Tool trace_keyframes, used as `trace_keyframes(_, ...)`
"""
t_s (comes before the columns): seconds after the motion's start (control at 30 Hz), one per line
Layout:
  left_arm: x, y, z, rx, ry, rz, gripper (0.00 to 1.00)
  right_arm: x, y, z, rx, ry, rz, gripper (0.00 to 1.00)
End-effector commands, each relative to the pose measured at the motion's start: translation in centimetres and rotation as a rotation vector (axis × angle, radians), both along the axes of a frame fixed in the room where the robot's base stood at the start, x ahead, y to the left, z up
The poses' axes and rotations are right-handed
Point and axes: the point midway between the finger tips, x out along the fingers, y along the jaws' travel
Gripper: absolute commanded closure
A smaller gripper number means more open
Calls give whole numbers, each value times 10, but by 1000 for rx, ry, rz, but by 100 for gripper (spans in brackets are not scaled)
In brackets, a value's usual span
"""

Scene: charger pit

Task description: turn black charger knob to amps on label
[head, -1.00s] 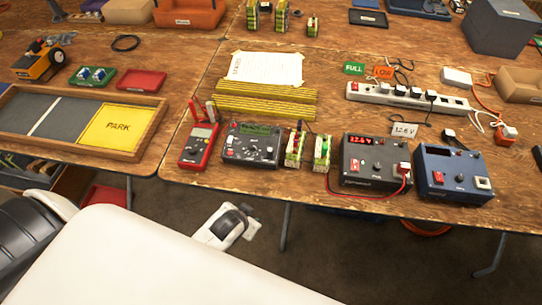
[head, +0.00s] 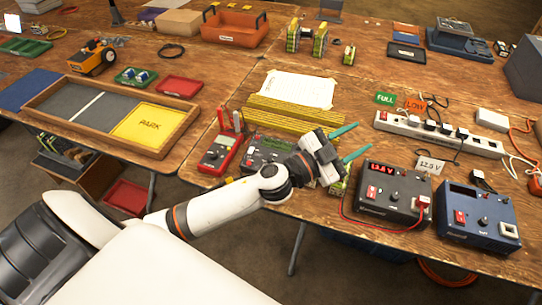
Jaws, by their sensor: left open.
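A black charger (head: 395,183) with a lit red display stands near the front edge of the table. Its front has a red switch (head: 372,192), a small dark knob (head: 393,198) and a red plug with a red lead. The knob's setting is too small to read. A white card (head: 429,163) with voltage writing stands behind it. My left gripper (head: 362,138) is open and empty, its green-tipped fingers pointing right, above the table and left of the charger. It touches nothing that I can see. My right gripper is out of view.
A blue charger (head: 478,217) stands right of the black one. A dark meter box with a display (head: 265,148) and battery packs are partly hidden by my left arm. A red multimeter (head: 217,154) lies left. A power strip (head: 440,133) lies behind the chargers.

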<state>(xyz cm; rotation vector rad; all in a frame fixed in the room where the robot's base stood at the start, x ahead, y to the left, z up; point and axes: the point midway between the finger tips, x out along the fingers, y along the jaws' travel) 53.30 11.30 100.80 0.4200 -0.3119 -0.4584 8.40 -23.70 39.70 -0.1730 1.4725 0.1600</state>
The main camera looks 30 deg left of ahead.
Motion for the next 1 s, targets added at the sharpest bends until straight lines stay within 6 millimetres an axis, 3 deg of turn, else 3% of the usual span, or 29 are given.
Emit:
trace_keyframes(0.03,-2,-18,15,78,-83,-143,59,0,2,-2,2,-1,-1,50)
trace_keyframes(0.1,-12,-40,19,202,-139,-347,59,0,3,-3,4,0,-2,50)
trace_keyframes(0.17,-21,-49,10,336,-137,-508,59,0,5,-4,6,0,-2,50)
trace_keyframes(0.23,-29,-44,-11,521,-78,-662,59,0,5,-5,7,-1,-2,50)
trace_keyframes(0.33,-29,-6,-48,813,105,-790,59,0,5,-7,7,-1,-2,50)
trace_keyframes(0.43,-22,61,-74,1080,365,-789,59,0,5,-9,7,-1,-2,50)
trace_keyframes(0.5,-17,111,-80,1224,547,-729,59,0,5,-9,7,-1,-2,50)
trace_keyframes(0.63,-15,184,-76,1378,806,-586,59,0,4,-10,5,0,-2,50)
trace_keyframes(0.7,-15,207,-73,1415,888,-528,59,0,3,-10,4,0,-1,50)
trace_keyframes(0.77,-16,217,-71,1430,927,-500,59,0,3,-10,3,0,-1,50)
trace_keyframes(1.0,-13,219,-98,1437,946,-494,59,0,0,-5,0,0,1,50)
